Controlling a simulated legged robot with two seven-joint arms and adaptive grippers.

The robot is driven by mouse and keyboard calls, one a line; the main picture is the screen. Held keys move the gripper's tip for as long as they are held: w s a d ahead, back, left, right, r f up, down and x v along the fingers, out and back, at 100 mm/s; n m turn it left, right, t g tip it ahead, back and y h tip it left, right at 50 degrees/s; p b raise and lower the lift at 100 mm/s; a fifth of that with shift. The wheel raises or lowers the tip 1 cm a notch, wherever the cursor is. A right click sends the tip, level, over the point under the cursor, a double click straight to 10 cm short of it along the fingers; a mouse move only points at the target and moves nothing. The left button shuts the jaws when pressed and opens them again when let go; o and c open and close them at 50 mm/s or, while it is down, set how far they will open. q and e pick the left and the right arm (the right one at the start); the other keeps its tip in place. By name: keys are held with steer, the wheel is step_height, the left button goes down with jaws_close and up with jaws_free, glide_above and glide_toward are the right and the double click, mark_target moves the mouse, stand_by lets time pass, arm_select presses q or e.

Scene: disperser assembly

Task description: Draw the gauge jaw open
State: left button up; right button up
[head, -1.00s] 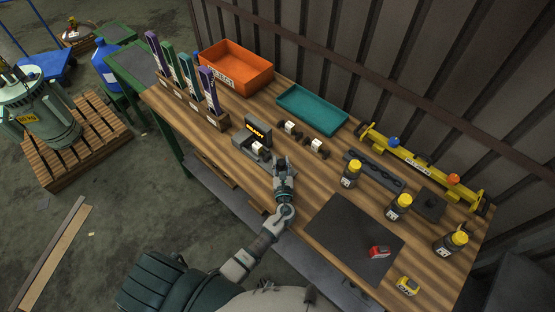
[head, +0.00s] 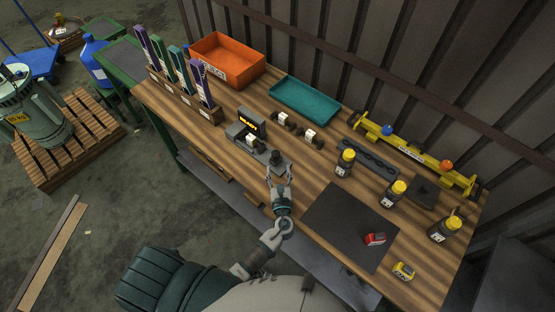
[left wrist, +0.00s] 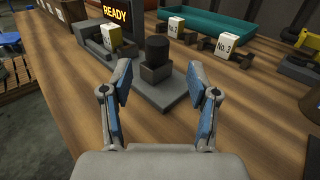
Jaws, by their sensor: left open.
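The gauge (head: 241,131) stands on the bench, its lit display (head: 250,122) reading READY, also seen in the left wrist view (left wrist: 116,13). A black round knob (left wrist: 157,50) tops the grey sliding jaw block (left wrist: 155,74) on the gauge's base plate; the knob also shows in the head view (head: 277,157). A white-labelled part (left wrist: 110,35) sits in the gauge left of the jaw, with a gap visible between them. My left gripper (head: 279,181) is open and empty on the near side of the knob, its fingers (left wrist: 160,84) spread either side of the jaw. My right gripper is not in view.
Parts labelled No.2 (left wrist: 176,28) and No.3 (left wrist: 223,45) lie beyond the gauge, before the teal tray (head: 304,99). An orange bin (head: 228,62) and a rack of upright coloured pieces (head: 193,98) stand left. Yellow-capped bottles (head: 345,163) and a dark mat (head: 347,225) are right.

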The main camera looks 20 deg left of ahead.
arm_select(q)
steer(key=shift+v, duration=2.3)
steer(key=shift+d+f, duration=0.1)
